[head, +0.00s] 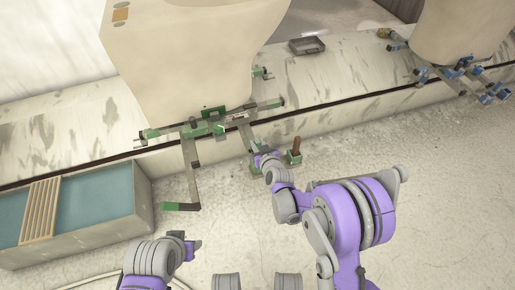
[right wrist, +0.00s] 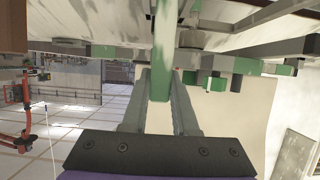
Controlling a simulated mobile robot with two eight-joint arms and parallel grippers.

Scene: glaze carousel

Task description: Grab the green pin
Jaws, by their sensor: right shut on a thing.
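In the right wrist view a green pin (right wrist: 160,82), a straight bar with pale worn patches, comes down from the top between the two fingers of my right gripper (right wrist: 160,88). The gripper is shut on it. In the head view my right gripper (head: 257,153) is at the lower end of a metal arm of the green-marked frame (head: 217,127); the pin itself is hard to make out there. My left gripper (head: 190,241) is low at the left, away from the frame, and its finger opening cannot be judged.
A large beige vessel (head: 190,50) stands behind the green frame. A brown post on a green base (head: 296,146) is just right of my right gripper. A teal-filled trough (head: 95,205) with a slatted rack lies left. Blue-ended bars (head: 465,72) surround another vessel. Floor at right is clear.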

